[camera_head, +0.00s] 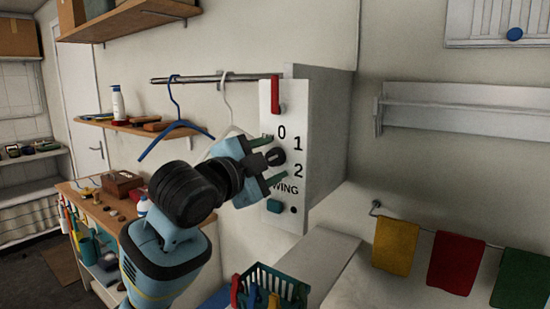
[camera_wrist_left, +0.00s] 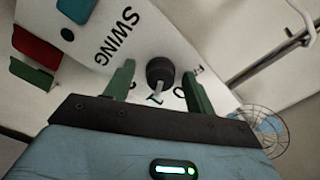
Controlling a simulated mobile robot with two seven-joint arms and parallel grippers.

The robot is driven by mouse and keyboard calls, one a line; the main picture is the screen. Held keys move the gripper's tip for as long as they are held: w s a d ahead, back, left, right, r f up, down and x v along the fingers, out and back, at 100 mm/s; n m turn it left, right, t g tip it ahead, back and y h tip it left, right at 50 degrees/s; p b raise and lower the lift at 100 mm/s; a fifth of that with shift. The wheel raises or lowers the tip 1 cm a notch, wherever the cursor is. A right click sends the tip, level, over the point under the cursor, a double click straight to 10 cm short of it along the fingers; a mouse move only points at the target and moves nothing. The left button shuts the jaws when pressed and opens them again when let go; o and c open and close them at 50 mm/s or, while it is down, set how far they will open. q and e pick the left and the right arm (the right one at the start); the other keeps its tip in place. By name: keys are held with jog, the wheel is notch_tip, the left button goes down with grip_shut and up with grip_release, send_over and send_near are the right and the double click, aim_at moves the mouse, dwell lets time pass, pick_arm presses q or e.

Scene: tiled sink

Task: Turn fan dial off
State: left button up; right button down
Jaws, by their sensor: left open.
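The fan panel (camera_head: 316,185) is a white plate with a red lever (camera_head: 275,95) at its top, the marks 0, 1, 2, the word SWING and a teal button (camera_head: 273,206). The dark round fan dial (camera_head: 276,157) sits left of the numbers. In the left wrist view the dial (camera_wrist_left: 160,71) has a light pointer that seems directed towards the 1. My left gripper (camera_head: 279,158) is open, with its green fingers on either side of the dial. I cannot tell whether they touch it. Fingers and jaw hide some of the markings. My right gripper is out of view.
Blue (camera_head: 173,120) and white (camera_head: 226,105) hangers hang from a rail (camera_head: 200,78) beside the panel. A wooden shelf (camera_head: 140,126) is further left. A teal basket (camera_head: 290,288) stands below the panel. Coloured cloths (camera_head: 455,262) hang at right.

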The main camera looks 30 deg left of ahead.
pick_arm(q)
jog(key=shift+s, duration=0.15)
jog(key=shift+c, duration=0.9)
jog(key=c, duration=0.8)
jog(key=n, duration=0.5)
jog(key=shift+n, duration=0.3)
jog(key=n, duration=0.6)
jog(key=shift+r, duration=0.1)
jog(key=shift+n, duration=0.3)
